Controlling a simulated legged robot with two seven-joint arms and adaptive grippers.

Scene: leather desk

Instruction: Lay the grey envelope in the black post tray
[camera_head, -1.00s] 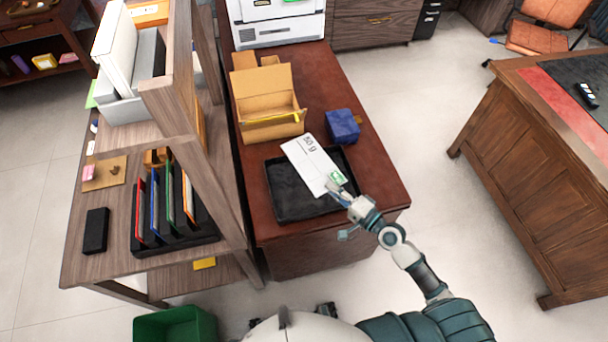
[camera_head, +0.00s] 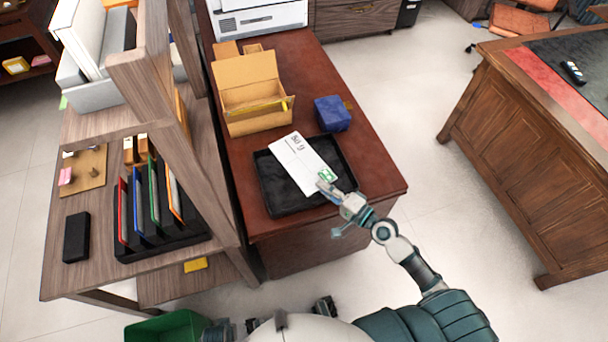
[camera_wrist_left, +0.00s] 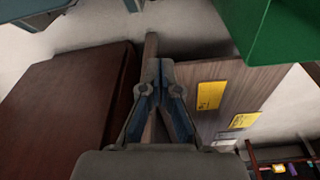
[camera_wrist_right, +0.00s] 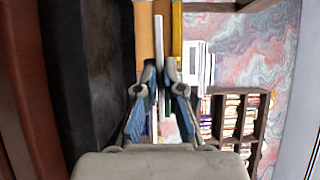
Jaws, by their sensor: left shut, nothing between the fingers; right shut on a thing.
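The grey envelope (camera_head: 298,160) looks pale grey, with "50 g" print and a green stamp at its near end. My right gripper (camera_head: 328,187) is shut on that near end and holds the envelope over the black post tray (camera_head: 277,207). Its far end overlaps the tray's back rim in the head view; I cannot tell whether it touches. In the right wrist view the envelope (camera_wrist_right: 158,38) is a thin edge-on strip between the fingers, beside the dark tray (camera_wrist_right: 95,75). My left gripper (camera_wrist_left: 161,72) is shut and empty in the left wrist view.
An open cardboard box (camera_head: 252,97) and a blue box (camera_head: 332,114) stand behind the tray on the red-brown desk (camera_head: 375,180). A wooden shelf (camera_head: 195,150) with a folder rack (camera_head: 160,238) is at left. A green bin (camera_head: 165,328) is at the bottom left.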

